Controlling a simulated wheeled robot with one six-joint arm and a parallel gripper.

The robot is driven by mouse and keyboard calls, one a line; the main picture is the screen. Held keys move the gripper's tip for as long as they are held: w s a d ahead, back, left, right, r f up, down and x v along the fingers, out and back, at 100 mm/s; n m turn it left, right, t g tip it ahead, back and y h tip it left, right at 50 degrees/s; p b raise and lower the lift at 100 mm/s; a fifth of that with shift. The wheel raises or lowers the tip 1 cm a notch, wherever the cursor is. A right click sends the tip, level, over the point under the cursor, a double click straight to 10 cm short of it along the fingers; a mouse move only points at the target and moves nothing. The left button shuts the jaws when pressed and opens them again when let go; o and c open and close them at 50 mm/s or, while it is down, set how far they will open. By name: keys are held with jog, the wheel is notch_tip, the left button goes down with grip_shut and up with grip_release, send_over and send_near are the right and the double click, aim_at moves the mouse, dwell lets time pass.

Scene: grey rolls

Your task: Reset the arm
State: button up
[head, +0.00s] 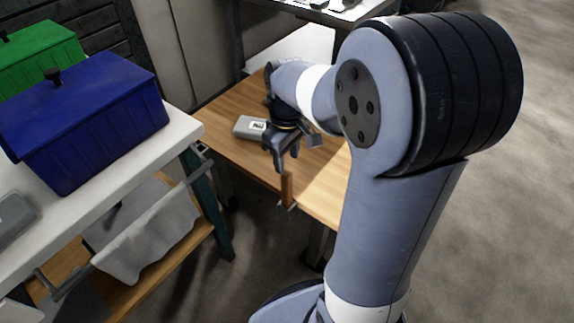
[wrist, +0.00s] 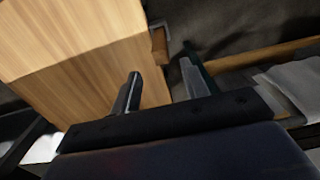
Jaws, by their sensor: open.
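My gripper (head: 290,156) hangs over the front edge of the wooden table, its fingers pointing down. In the wrist view my gripper (wrist: 160,88) shows two fingers well apart with nothing between them. My arm reaches across from the right in the head view and hides part of the table.
The wooden table (head: 232,150) bears a grey device (head: 246,127) left of my gripper. A small wooden post (head: 287,188) stands at the table's front edge. At left, a white-topped bench (head: 120,170) holds a blue box (head: 90,125) and a green box (head: 38,62). Open floor lies right.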

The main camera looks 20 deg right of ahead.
aim_at(287, 173)
jog(key=shift+r, duration=0.95)
jog(key=shift+f, duration=0.1)
notch_tip(287, 173, down, 12)
jog(key=b, duration=0.3)
jog(key=shift+f+b, duration=0.2)
jog(key=shift+b, duration=0.2)
notch_tip(287, 173, up, 5)
jog(key=shift+f+p, duration=0.2)
jog(key=shift+p, duration=0.65)
jog(key=shift+f, duration=0.1)
